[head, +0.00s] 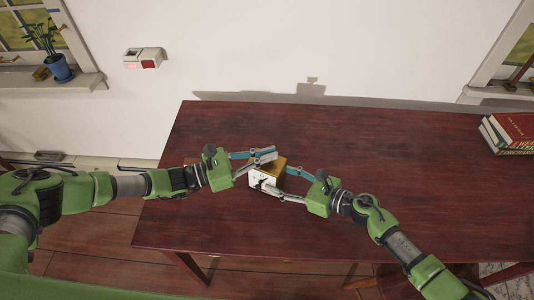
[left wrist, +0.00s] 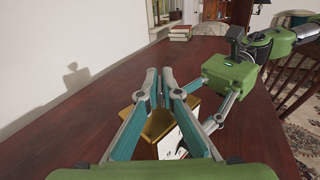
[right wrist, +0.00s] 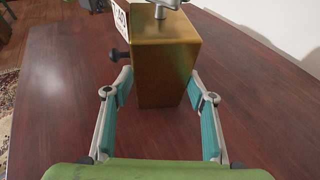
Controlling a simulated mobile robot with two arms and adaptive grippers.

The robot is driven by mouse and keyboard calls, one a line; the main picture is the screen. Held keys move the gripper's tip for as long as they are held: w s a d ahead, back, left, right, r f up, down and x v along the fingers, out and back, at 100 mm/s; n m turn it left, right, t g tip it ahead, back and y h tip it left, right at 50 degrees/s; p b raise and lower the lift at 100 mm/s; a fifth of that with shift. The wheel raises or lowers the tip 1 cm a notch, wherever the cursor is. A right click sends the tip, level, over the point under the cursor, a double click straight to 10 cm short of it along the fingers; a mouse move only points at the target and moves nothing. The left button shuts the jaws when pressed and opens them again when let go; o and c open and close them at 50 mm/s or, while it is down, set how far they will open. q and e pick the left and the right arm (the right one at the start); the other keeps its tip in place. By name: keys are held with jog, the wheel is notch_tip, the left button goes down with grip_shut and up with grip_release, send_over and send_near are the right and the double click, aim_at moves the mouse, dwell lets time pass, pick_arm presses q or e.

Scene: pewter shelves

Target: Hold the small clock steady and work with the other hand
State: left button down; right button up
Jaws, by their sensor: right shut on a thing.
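The small clock (head: 265,178) is a brass-coloured box with a white face, standing on the dark red table. My right gripper (head: 272,180) has a finger on each side of it and is shut on it. The right wrist view shows the brass body (right wrist: 165,65) between the fingers, with a black knob (right wrist: 116,55) at the face side. In the left wrist view the fingers (left wrist: 160,75) partly hide the clock (left wrist: 158,125). I cannot tell whether they touch it.
The table (head: 400,150) is mostly clear around the clock. Several stacked books (head: 512,132) lie at its right edge. A red and white device (head: 145,58) is on the wall behind. A potted plant (head: 60,67) stands on the left window sill.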

pick_arm(q)
jog(key=shift+s+d, duration=0.1)
dwell(0.6)
jog(key=c, duration=2.2)
grip_release()
jog(key=shift+c, duration=0.2)
jog(key=v, duration=1.2)
